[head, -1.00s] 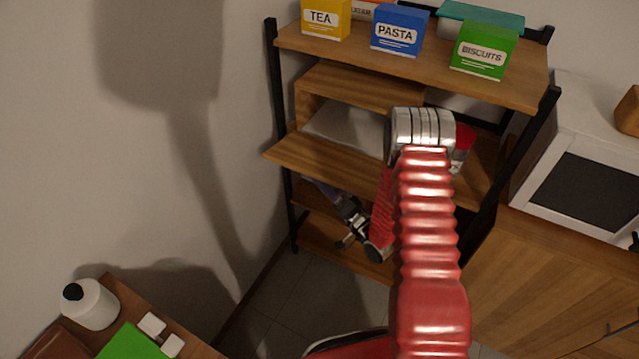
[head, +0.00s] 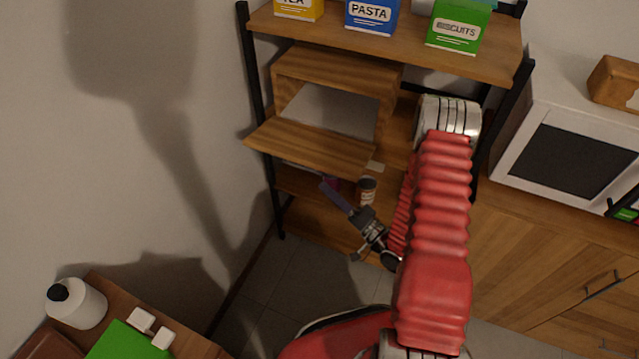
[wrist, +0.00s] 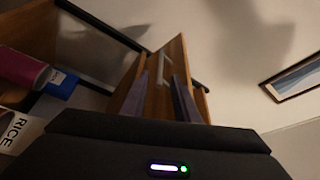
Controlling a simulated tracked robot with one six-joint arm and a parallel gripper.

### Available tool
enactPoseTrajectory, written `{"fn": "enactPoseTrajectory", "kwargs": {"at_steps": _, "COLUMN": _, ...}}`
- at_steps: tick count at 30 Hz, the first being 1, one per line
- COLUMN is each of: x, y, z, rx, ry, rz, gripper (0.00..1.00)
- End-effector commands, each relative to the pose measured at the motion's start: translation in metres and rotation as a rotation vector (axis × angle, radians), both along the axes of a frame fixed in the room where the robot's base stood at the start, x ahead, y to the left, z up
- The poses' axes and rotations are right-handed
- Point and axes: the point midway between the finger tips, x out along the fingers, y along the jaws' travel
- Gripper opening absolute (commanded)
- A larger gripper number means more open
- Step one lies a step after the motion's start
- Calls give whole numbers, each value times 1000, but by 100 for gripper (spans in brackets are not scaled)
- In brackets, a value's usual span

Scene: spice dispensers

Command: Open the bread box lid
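The wooden bread box (head: 338,64) stands on the shelf below the boxed goods, with its front opening uncovered. Its lid (head: 312,147) is folded down and juts out roughly level from the box. My gripper (head: 329,188) is below the lid, its purple fingers pointing up and left. In the wrist view, the two fingers of my gripper (wrist: 162,97) are apart with nothing visibly held. The lid (wrist: 150,92) shows beyond and between them, with a pale metal handle (wrist: 165,66). Whether a finger touches the lid, I cannot tell.
A dark jar (head: 367,190) stands on the shelf under the lid, close to my gripper. A black shelf post (head: 262,110) is at left. A white microwave (head: 570,150) is at right. The RICE box (wrist: 20,130) shows at left in the wrist view.

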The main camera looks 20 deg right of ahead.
Motion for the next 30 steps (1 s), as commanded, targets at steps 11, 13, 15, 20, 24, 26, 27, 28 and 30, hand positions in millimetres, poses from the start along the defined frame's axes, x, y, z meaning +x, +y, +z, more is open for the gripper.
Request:
{"fn": "enactPoseTrajectory", "kwargs": {"at_steps": 11, "x": -19, "y": -12, "z": -4, "rx": 0, "ry": -1, "rz": -1, "gripper": 28}}
{"fn": "enactPoseTrajectory", "kwargs": {"at_steps": 13, "x": -19, "y": -12, "z": -4, "rx": 0, "ry": -2, "rz": -1, "gripper": 28}}
{"fn": "enactPoseTrajectory", "kwargs": {"at_steps": 15, "x": -19, "y": -11, "z": -4, "rx": 0, "ry": -2, "rz": -1, "gripper": 28}}
{"fn": "enactPoseTrajectory", "kwargs": {"at_steps": 20, "x": -19, "y": -11, "z": -4, "rx": 0, "ry": -1, "rz": 0, "gripper": 28}}
{"fn": "enactPoseTrajectory", "kwargs": {"at_steps": 24, "x": -19, "y": -11, "z": -4, "rx": 0, "ry": -1, "rz": 0, "gripper": 28}}
{"fn": "enactPoseTrajectory", "kwargs": {"at_steps": 26, "x": -19, "y": -11, "z": -4, "rx": 1, "ry": 0, "rz": 1, "gripper": 28}}
{"fn": "enactPoseTrajectory", "kwargs": {"at_steps": 27, "x": -19, "y": -11, "z": -4, "rx": 5, "ry": 2, "rz": 1, "gripper": 28}}
{"fn": "enactPoseTrajectory", "kwargs": {"at_steps": 28, "x": -19, "y": -11, "z": -4, "rx": 12, "ry": 6, "rz": 3, "gripper": 28}}
{"fn": "enactPoseTrajectory", "kwargs": {"at_steps": 30, "x": -19, "y": -11, "z": -4, "rx": 36, "ry": 22, "rz": 8, "gripper": 28}}
